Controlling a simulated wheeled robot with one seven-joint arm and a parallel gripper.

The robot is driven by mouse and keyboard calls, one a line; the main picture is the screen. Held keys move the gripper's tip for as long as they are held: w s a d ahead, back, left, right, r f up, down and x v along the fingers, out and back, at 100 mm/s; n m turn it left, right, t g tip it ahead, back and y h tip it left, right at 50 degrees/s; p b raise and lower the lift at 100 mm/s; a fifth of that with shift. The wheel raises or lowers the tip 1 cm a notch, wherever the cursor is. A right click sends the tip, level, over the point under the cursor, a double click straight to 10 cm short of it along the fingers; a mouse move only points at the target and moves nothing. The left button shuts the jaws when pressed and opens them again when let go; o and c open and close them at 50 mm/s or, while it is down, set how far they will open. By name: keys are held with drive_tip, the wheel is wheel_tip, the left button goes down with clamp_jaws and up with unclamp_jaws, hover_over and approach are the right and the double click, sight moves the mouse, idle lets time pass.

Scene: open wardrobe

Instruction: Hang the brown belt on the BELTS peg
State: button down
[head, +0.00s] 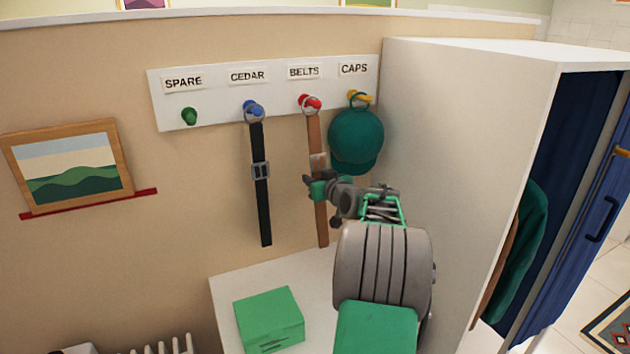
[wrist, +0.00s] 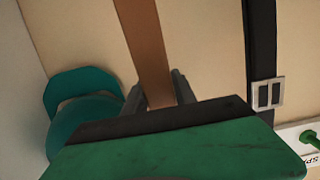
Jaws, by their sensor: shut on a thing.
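The brown belt (head: 314,136) hangs straight down below the BELTS label (head: 304,72). Its metal ring (head: 312,108) is at the red peg (head: 304,100) and looks to be around it, with red showing through and beside it. My gripper (head: 318,186) is shut on the belt's strap, just below a pale metal piece on it. The strap's lower end hangs free below my gripper. In the wrist view the brown belt (wrist: 148,45) runs between the two fingers of my gripper (wrist: 158,93). The ring and peg are out of that view.
A black belt (head: 260,190) hangs from the blue CEDAR peg (head: 253,108), left of my gripper. A teal cap (head: 357,138) hangs close on the right. The green SPARE peg (head: 189,116) is empty. A green box (head: 268,318) stands below; the white wardrobe (head: 465,150) is right.

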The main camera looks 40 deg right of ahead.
drive_tip(key=c, duration=0.9)
unclamp_jaws()
